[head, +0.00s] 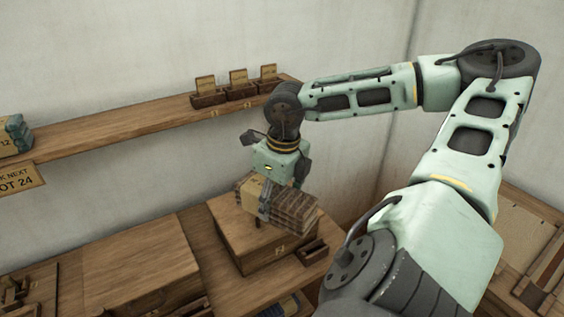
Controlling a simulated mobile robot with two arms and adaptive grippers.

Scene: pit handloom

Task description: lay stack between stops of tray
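A stack (293,208) of thin brown layered pieces, with a plain tan part at its left end, is at or just above the top of a wooden box (237,238) marked F. My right gripper (264,206) comes down on it from above. One dark finger lies against the near side of the stack, and the other is hidden behind it. The gripper looks shut on the stack. I cannot tell whether the stack touches the box top. No tray stops can be made out clearly. My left gripper is out of view.
A small open wooden holder (313,252) sits at the box's right front. A wall shelf (130,122) carries three small card boxes (238,88) and a wrapped bundle (14,137) at left. A larger wooden chest (138,262) stands to the left.

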